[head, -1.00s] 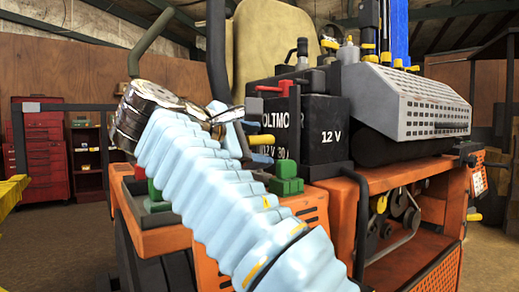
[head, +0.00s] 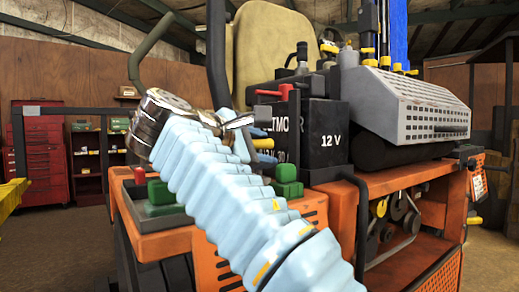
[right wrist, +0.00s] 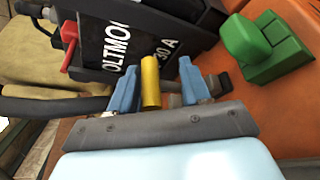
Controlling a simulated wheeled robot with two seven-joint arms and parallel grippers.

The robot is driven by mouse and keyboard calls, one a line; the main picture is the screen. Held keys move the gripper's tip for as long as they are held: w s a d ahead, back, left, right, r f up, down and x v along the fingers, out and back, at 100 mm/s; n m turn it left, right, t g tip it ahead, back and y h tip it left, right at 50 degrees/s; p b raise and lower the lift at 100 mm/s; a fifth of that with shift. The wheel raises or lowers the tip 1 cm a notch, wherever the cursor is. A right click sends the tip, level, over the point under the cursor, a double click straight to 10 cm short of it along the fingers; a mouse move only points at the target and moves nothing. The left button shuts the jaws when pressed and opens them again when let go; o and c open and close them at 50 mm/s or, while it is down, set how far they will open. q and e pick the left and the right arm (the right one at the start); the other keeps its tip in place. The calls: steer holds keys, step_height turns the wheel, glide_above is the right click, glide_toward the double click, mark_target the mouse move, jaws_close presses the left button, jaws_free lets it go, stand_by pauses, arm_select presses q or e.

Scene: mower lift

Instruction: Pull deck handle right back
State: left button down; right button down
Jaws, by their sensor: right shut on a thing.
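A short yellow handle (head: 264,143) projects beside the black battery box on the orange mower, taken here as the deck handle. In the right wrist view the yellow grip (right wrist: 151,82) stands between two blue fingers. My right gripper (right wrist: 158,84) is shut on it. In the head view my right gripper (head: 260,145) reaches the handle from the left, its wrist bent back over the pale blue arm sleeve. The sleeve hides part of the mower's side. The handle's lower end is hidden. My left gripper is not in view.
Close by are a red-knobbed lever (head: 272,93), green blocks (head: 287,181) and the black battery box (head: 325,132). A black bent bar (head: 358,215) stands in front of the orange body. A seat (head: 268,50) rises behind. Open floor (head: 50,245) lies at left.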

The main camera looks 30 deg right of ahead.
steer(key=shift+s+a+f, duration=0.1)
steer(key=shift+f, duration=0.05)
steer(key=shift+s, duration=0.6)
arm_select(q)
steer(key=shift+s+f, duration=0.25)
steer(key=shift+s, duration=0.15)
arm_select(e)
steer(key=c, duration=0.6)
jaws_free()
steer(key=shift+c, duration=0.2)
steer(key=p+v, duration=0.1)
steer(key=v, duration=1.1)
steer(key=shift+s+a+r, duration=0.15)
steer(key=shift+s+r, duration=0.05)
steer(key=shift+r, duration=0.05)
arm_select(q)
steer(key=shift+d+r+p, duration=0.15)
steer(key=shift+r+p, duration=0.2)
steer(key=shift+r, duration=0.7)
arm_select(e)
steer(key=shift+s+a, duration=0.3)
steer(key=shift+a, duration=0.3)
